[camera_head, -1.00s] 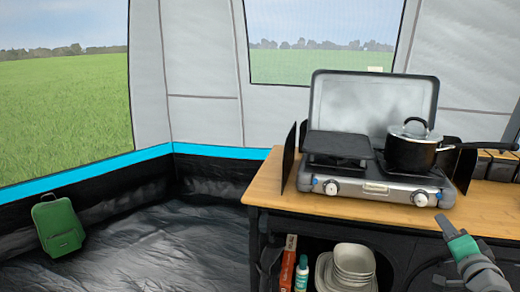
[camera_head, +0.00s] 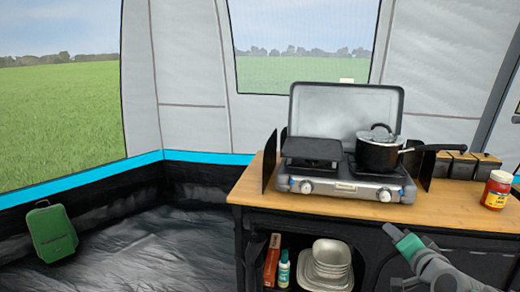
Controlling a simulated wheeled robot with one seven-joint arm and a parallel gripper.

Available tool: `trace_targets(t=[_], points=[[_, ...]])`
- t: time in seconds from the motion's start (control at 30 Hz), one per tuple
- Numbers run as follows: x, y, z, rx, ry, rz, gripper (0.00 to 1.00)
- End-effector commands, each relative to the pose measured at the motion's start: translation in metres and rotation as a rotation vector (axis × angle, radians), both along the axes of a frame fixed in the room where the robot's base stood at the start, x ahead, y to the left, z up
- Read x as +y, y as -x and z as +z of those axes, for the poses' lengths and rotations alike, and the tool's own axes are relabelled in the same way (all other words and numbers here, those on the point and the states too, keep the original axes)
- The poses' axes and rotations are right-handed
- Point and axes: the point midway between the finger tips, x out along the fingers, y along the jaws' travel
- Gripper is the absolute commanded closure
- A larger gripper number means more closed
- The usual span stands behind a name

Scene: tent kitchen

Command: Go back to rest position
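Part of my arm shows at the lower right of the head view, in front of the counter, with a green section near its grey tip (camera_head: 392,232). The fingers cannot be made out clearly, so whether my gripper is open or shut, or holds anything, cannot be told. The arm appears in front of the cabinet, below the counter's front edge.
A wooden counter (camera_head: 255,190) bears a camping stove (camera_head: 345,187), a lidded pot (camera_head: 377,157) on its right burner, a red jar (camera_head: 496,190) and dark canisters (camera_head: 463,166). Dishes (camera_head: 327,262) sit on the shelf below. A green backpack (camera_head: 52,232) rests on the floor left; floor between is clear.

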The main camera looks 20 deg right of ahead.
Motion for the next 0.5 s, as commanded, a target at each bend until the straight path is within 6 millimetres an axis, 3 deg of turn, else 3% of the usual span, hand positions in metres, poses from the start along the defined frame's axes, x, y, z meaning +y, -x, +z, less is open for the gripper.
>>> trace_targets(t=[0.03,0.17,0.27,0.37,0.4,0.5], points=[[0.016,-0.011,0.008,0.036,0.01,0.038,0.61],[0.061,-0.036,0.009,0.161,0.038,0.143,0.61],[0.106,-0.051,0.011,0.277,0.073,0.244,0.61],[0.165,-0.058,0.017,0.423,0.124,0.373,0.61],[0.192,-0.057,0.022,0.491,0.153,0.433,0.61],[0.26,-0.04,0.034,0.668,0.238,0.591,0.61]])
